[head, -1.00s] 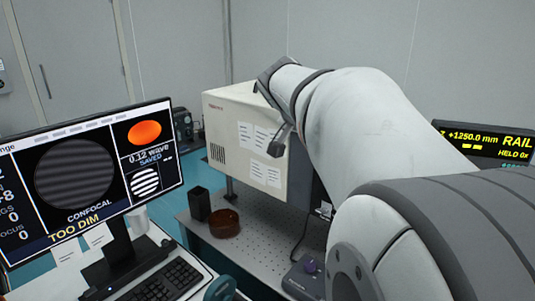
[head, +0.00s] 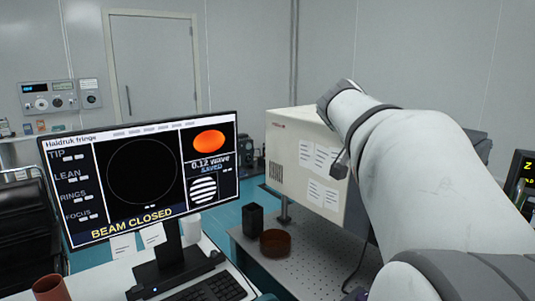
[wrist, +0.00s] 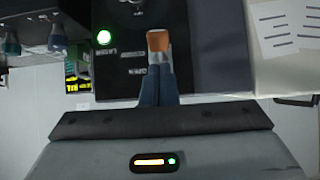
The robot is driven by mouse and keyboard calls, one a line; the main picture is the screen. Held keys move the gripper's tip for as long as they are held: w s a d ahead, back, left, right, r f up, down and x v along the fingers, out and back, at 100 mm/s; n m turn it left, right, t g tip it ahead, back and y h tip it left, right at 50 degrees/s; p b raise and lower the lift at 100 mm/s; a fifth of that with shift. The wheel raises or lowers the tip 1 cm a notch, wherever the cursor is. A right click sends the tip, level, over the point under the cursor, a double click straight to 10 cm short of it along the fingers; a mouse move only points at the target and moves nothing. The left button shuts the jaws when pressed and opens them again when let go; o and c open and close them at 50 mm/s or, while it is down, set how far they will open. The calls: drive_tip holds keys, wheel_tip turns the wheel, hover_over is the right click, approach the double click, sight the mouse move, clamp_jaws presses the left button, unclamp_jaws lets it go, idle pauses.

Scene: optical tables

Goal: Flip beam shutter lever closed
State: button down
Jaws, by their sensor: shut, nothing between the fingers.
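In the wrist view, a lever with an orange end (wrist: 158,41) and a pale grey lower part stands in front of a dark panel (wrist: 125,75). My gripper (wrist: 159,70) points at it with its two blue-grey fingers together and empty. The fingertips are at the lever's pale part; I cannot tell whether they touch it. In the head view, the monitor (head: 140,180) reads "BEAM CLOSED" under a dark circle. My gripper is hidden there behind my arm and the cream box (head: 290,160).
A perforated optical table (head: 290,263) carries a black cup (head: 252,219) and a brown round dish (head: 274,243). A keyboard (head: 210,288) lies on the desk below the monitor. A black chair (head: 28,225) stands at left. Paper notes (wrist: 285,30) are on the pale casing.

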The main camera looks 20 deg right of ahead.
drive_tip(key=a+f+v, duration=0.1)
drive_tip(key=v, duration=1.2)
drive_tip(key=shift+s+a+f, duration=0.15)
drive_tip(key=shift+s+f, duration=0.1)
drive_tip(key=shift+f, duration=0.1)
